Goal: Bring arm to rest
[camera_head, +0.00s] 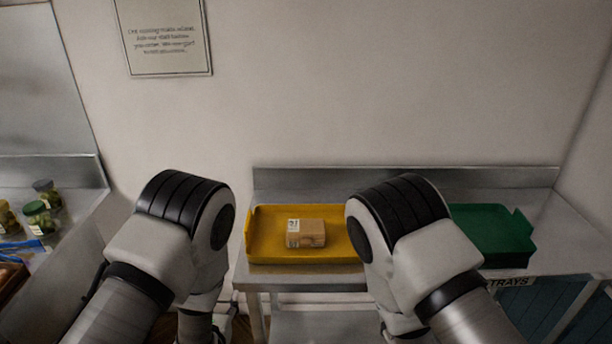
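My two arms come in from the bottom and are bent, with their black-banded joints raised in front of the counter. Only a small part of my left gripper (218,334) shows at the bottom edge, below the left arm's bend. Its fingers are hidden, so I cannot tell whether it is open or shut. My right gripper is not visible; the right arm's links run out at the bottom edge.
A yellow tray (267,225) on the steel counter (400,178) holds a small brown box (310,233) with a white label. A green tray (497,232) stands to the right, partly behind my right arm. Jars (40,215) stand on the left counter.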

